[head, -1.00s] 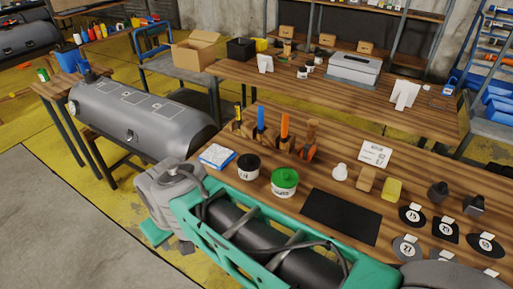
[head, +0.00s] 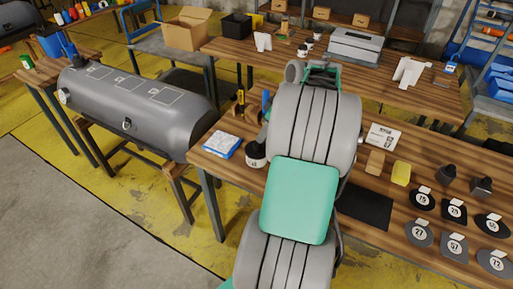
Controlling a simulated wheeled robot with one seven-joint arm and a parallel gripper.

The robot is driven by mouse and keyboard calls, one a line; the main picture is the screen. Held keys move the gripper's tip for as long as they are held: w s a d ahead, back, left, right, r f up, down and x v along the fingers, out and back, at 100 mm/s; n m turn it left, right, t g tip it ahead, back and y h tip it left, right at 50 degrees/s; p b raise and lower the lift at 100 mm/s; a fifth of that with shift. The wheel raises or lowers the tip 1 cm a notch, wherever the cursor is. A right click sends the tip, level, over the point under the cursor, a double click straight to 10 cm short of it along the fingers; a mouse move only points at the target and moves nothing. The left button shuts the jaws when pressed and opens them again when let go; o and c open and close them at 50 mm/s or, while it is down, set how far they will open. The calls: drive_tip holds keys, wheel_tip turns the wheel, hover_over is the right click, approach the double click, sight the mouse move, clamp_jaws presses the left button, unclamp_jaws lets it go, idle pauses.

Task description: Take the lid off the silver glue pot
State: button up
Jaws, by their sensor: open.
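I cannot make out a silver glue pot for sure. My raised grey and green arm crosses the middle of the head view and hides part of the front bench. My gripper cannot be made out; it seems to be hidden behind the arm links.
A blue-and-white packet (head: 221,145) lies at the front bench's left corner. A black mat (head: 365,208), a yellow block (head: 401,173) and several numbered dark patches (head: 419,233) are to the right. A large grey tube (head: 138,106) lies on a stand at left. The floor at lower left is clear.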

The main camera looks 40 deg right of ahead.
sight(257, 144)
drive_tip(key=p+x, duration=0.1)
drive_tip(key=x, duration=0.6)
drive_tip(key=shift+a, duration=0.1)
drive_tip(key=shift+s+r, duration=0.1)
clamp_jaws()
